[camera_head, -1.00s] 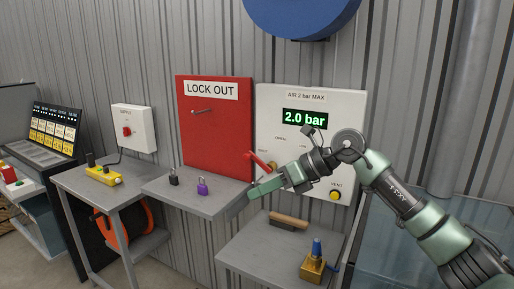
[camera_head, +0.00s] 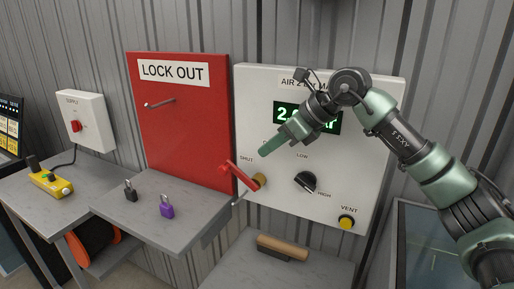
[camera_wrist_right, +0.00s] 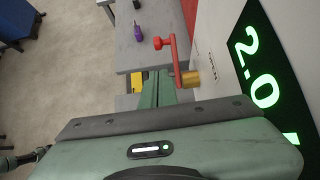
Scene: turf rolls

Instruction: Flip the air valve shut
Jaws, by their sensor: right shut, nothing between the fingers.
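The air valve has a red lever (camera_head: 240,177) on a brass stem (camera_head: 260,181), low on the left of the white air panel (camera_head: 375,120). The lever slants up and left from the stem, below the SHUT label. My right gripper (camera_head: 265,150) is shut and empty, its green fingers just above and right of the lever in the head view. In the right wrist view the lever (camera_wrist_right: 174,58) and brass stem (camera_wrist_right: 191,79) show just beyond the fingertips (camera_wrist_right: 158,80). I cannot tell whether they touch. My left gripper is not in view.
The panel also has a black LOW/HIGH knob (camera_head: 306,182), a yellow VENT button (camera_head: 346,222) and a display partly hidden by my arm. A red LOCK OUT board (camera_head: 190,130) stands left. A black padlock (camera_head: 131,193) and a purple padlock (camera_head: 167,208) sit on the grey shelf (camera_head: 200,206).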

